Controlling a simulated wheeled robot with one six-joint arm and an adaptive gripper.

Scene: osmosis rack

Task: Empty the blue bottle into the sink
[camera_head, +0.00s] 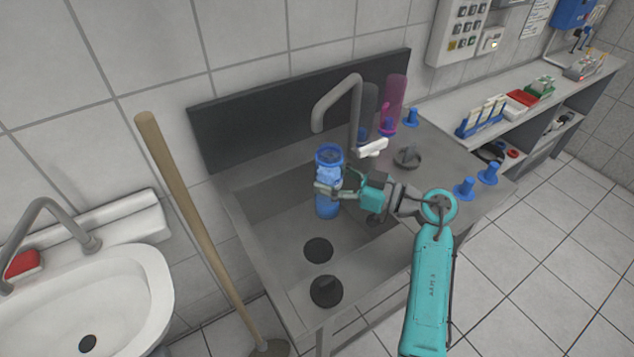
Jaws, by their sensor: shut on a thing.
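The blue bottle (327,206) is translucent and stands roughly upright within the outline of the sink. My gripper (330,186) is shut on its upper part from the right side. The bottle looks held over the basin; whether its base touches the basin floor cannot be told. The grey metal sink (268,226) has a dark round drain (318,250) in front of the bottle. A grey tap (354,112) arches above and behind the bottle. The bottle's contents are not clear from here.
Pink bottle (393,100) and a dark bottle (368,108) stand behind the tap. Blue stoppers (465,187) sit on the right counter. A wooden handle (190,205) leans left of the sink, beside a white washbasin (150,290). A rack of tubes (482,117) stands on the far bench.

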